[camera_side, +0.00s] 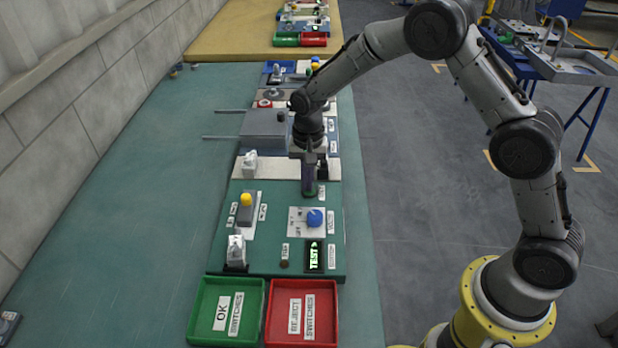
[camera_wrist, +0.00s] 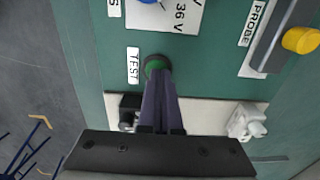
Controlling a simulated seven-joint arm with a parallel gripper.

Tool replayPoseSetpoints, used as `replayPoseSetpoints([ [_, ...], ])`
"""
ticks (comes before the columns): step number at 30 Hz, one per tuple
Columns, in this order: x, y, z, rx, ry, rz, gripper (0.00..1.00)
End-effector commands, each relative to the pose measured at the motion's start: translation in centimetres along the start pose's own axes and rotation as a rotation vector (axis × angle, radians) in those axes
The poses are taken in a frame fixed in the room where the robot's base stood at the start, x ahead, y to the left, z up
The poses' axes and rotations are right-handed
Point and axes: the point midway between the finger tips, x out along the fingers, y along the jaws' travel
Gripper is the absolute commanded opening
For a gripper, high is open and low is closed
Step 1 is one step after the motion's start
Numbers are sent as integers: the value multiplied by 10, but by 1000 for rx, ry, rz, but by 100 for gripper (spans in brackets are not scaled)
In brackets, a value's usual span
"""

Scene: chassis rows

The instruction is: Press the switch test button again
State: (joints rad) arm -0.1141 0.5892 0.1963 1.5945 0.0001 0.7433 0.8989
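In the side view my gripper (camera_side: 309,192) points straight down at the panel's far edge and hides most of the button. A small display (camera_side: 314,256) reads TEST in lit green. A white switch (camera_side: 236,250) stands upright in a dark holder at the near left of the panel.
A blue knob (camera_side: 314,218) and a yellow-topped probe (camera_side: 245,201) stand on the panel. Another white switch (camera_side: 250,163) stands on the pale strip behind. A green OK tray (camera_side: 195,312) and a red REJECT tray (camera_side: 331,312) lie in front.

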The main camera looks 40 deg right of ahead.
Motion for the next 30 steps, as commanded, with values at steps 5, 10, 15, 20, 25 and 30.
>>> replayPoseSetpoints([
  [5, 15, 6, 5, 1, -18, 23, 0],
  [10, 13, 7, 6, 1, -19, 24, 0],
  [15, -6, 5, 4, 1, -15, 18, 0],
  [20, -42, 0, 0, 1, -1, 1, 0],
  [25, -82, -1, -1, 1, 2, -2, 0],
  [30, -113, -2, -1, 0, 2, -3, 0],
])
